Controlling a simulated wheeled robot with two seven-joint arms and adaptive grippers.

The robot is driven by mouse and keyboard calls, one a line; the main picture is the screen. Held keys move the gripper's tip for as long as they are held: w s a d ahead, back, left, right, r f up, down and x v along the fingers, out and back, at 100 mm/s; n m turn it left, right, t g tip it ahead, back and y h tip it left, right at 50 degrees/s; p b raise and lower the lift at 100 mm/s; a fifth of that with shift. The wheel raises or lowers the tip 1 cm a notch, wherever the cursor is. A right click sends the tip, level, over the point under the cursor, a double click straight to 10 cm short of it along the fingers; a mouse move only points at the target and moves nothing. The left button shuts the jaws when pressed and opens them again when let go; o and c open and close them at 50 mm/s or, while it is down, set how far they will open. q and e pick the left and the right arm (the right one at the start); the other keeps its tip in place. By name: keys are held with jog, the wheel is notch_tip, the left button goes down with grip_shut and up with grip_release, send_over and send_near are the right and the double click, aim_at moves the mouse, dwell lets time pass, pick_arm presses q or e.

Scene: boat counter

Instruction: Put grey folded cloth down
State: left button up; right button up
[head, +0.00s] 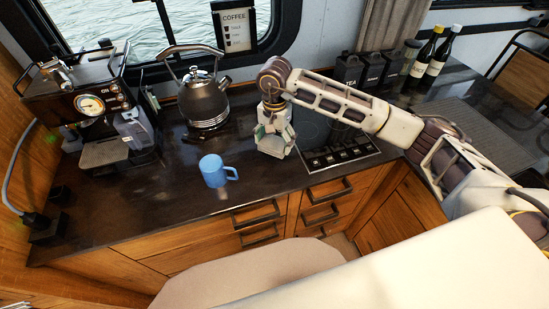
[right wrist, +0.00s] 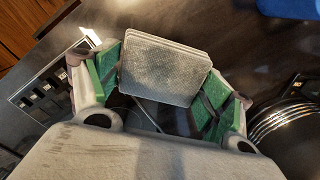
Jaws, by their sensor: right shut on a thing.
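My right gripper (head: 273,145) is over the dark counter, between the blue mug and the hob, with its fingers pointing down. In the right wrist view its green-padded fingers (right wrist: 160,84) are shut on the grey folded cloth (right wrist: 166,72), a small layered block with rounded corners. The cloth sits between the pads and sticks out past them. My left gripper is not in view.
A blue mug (head: 213,171) stands left of the gripper, with a kettle (head: 204,101) behind it and a coffee machine (head: 90,105) further left. The hob (head: 340,152) is close on the right. Canisters and bottles (head: 440,55) stand at the back right. The front counter strip is clear.

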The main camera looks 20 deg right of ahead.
send_over(275, 163)
notch_tip(275, 163, down, 4)
jog(key=shift+f+p, duration=0.1)
jog(key=shift+p, duration=0.35)
jog(key=shift+f, duration=0.2)
jog(key=shift+f+p, duration=0.45)
jog(key=shift+f, duration=1.4)
jog(key=shift+f, duration=0.15)
jog(key=o, duration=1.1)
jog(key=shift+c, duration=0.2)
